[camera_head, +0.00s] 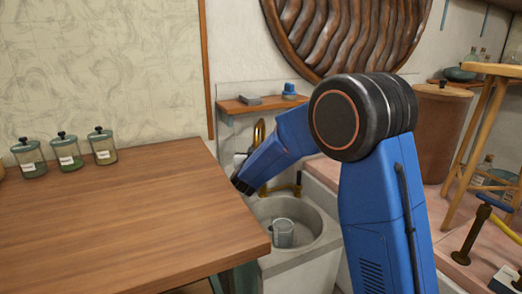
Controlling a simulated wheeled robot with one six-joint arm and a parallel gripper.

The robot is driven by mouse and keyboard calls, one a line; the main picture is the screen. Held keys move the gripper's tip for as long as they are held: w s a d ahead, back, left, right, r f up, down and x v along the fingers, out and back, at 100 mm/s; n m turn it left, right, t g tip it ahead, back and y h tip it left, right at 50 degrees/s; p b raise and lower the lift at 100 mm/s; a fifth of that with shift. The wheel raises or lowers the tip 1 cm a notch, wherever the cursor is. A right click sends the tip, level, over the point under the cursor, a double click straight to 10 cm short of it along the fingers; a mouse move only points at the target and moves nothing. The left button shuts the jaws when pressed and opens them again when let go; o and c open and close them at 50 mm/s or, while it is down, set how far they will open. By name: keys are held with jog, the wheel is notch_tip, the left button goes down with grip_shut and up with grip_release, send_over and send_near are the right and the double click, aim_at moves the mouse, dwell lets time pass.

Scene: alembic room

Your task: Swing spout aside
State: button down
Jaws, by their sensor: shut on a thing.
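The brass spout (258,132) rises as a curved loop behind my arm, below the small wall shelf. More brass pipework (297,186) shows at the back of the sink (322,238). My blue arm crosses in front of the tap, so the middle of the spout is hidden. The dark end of my arm, with my gripper (243,184), is beside the tap at the table's right edge. It is shut on the spout, but its fingertips and the exact contact are mostly hidden. A clear glass beaker (284,232) stands in the sink basin.
A wooden table (120,225) fills the left, with its edge close to my gripper. Several lidded jars (66,152) stand along its back. A wall shelf (258,104) holds small items above the tap. A wooden stool (478,135) and a brown barrel (440,130) stand at right.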

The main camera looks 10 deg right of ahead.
aim_at(257, 130)
jog(key=shift+a, duration=0.15)
jog(key=c, duration=1.5)
grip_release()
notch_tip(257, 130, up, 10)
